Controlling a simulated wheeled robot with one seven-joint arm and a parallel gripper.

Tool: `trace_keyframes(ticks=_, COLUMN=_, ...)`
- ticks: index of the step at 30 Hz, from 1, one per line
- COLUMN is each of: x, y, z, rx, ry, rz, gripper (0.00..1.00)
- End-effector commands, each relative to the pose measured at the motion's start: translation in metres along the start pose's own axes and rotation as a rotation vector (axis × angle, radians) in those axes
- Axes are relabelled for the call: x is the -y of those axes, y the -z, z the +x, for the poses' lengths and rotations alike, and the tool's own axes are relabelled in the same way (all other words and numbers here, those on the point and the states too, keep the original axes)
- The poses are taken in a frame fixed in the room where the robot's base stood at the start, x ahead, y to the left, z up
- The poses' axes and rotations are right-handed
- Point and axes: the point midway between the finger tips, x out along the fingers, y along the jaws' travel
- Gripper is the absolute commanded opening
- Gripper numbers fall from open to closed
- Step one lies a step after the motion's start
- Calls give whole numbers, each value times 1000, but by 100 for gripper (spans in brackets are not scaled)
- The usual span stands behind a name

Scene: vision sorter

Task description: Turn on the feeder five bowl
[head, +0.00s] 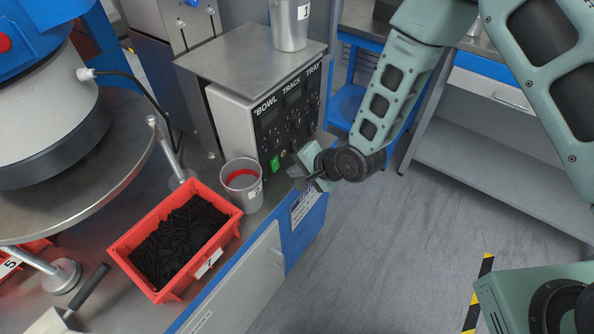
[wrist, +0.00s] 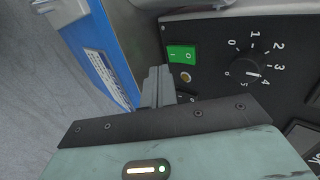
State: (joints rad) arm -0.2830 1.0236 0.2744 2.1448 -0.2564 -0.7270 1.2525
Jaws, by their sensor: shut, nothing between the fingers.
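The control box (head: 232,125) stands on the bench, its black front panel lettered BOWL, TRACK and TRAY. A green rocker switch (head: 274,163) sits low under the BOWL column; in the wrist view the green switch (wrist: 181,54) carries I and O marks. A black dial (wrist: 250,70) with a numbered scale is beside it. My gripper (head: 302,172) is shut and empty, just in front of the panel's lower part. In the wrist view its fingertips (wrist: 158,80) are close to the green switch; I cannot tell whether they touch the panel. The fingers partly hide the panel's lower corner.
Another metal cup (head: 290,22) is on top. A round feeder machine (head: 60,110) is at left. Open floor (head: 400,240) lies at right.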

Motion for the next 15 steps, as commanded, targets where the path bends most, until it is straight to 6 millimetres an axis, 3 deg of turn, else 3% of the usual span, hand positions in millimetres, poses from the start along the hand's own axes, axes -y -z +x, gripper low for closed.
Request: trace_keyframes(ticks=15, x=3, y=1, z=-72, rx=-2, ry=0, rz=1, gripper=0)
